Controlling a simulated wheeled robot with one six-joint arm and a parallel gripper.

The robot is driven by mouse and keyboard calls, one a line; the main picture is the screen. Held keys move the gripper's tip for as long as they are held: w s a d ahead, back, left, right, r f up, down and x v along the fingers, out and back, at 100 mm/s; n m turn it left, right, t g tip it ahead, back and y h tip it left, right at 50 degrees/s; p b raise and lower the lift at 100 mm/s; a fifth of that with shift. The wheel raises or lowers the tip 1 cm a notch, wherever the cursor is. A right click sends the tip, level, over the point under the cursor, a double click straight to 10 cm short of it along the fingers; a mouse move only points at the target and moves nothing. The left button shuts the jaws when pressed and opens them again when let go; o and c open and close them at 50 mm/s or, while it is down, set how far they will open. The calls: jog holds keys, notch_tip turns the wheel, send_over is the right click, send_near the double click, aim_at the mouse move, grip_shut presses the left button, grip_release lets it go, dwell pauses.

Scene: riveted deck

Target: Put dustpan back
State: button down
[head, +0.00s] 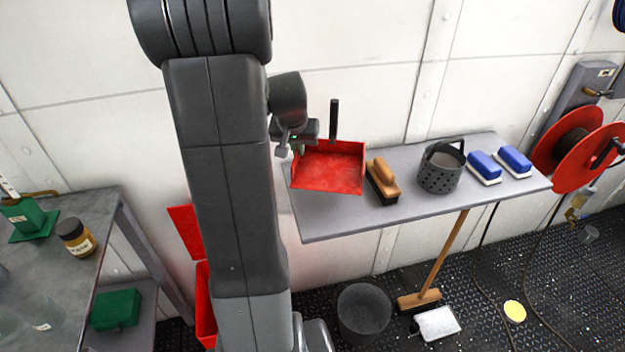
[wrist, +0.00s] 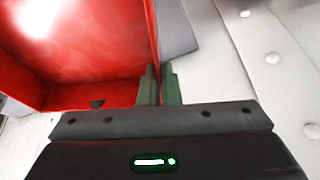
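The red dustpan (head: 330,170) is at the left end of the grey wall shelf (head: 440,205), with its black handle (head: 334,118) pointing up at the back. My gripper (head: 303,143) is at the dustpan's back left corner. In the wrist view, the two green fingers of my gripper (wrist: 161,85) are close together on either side of the thin red side wall of the dustpan (wrist: 90,60). Whether the dustpan rests on the shelf or hangs just above it, I cannot tell. My arm hides part of the wall to the left.
Right of the dustpan on the shelf are a wooden brush (head: 382,180), a perforated grey basket (head: 440,172) and two blue brushes (head: 484,167). Below stand a dark bucket (head: 364,310) and a broom (head: 420,298). A table (head: 95,215) is at left.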

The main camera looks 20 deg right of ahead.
notch_tip(320, 180, down, 8)
jog(key=shift+f, duration=0.2)
dwell(0.3)
jog(key=c, duration=2.1)
grip_release()
jog(key=shift+f+b, duration=0.15)
jog(key=shift+b, duration=0.2)
jog(key=o, duration=0.5)
jog(key=shift+c, duration=0.2)
jog(key=shift+r+p, duration=0.3)
jog(key=shift+p, duration=0.05)
jog(key=v, duration=1.2)
jog(key=shift+f, duration=0.1)
